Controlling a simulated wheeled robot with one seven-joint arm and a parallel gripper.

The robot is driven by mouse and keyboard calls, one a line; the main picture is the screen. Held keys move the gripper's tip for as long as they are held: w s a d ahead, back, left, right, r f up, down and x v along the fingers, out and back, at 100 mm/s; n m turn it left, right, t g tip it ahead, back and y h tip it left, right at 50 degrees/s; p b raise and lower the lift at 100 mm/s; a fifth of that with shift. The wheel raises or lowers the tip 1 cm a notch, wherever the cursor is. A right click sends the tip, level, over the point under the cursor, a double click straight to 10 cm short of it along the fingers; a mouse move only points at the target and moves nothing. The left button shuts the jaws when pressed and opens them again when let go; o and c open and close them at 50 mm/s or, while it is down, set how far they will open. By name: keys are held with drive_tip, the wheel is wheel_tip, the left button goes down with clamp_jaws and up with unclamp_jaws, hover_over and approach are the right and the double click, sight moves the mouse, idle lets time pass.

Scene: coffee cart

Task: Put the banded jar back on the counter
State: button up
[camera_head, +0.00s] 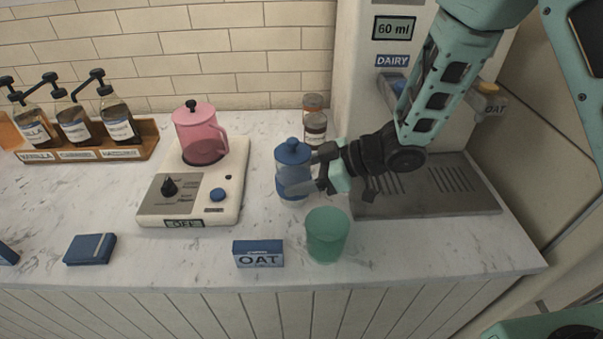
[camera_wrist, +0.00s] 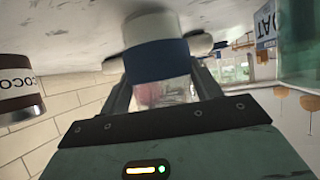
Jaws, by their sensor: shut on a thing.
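A green cup (camera_head: 327,235) stands in front of the jar, with an OAT sign (camera_head: 258,254) to its left. The pink jug (camera_head: 200,135) is on a scale-like base (camera_head: 155,207). The drip tray (camera_head: 430,203) is to the right.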

drive_tip(key=shift+f, duration=0.15)
drive_tip(key=shift+f, duration=0.15)
drive_tip(key=o, duration=1.4)
drive_tip(key=shift+c, duration=0.2)
drive_tip(key=shift+d+r, duration=0.1)
drive_tip(key=shift+r, duration=0.15)
drive_tip(key=v, duration=1.1)
drive_tip(key=shift+d+b, duration=0.35)
drive_tip(key=shift+s, duration=0.15)
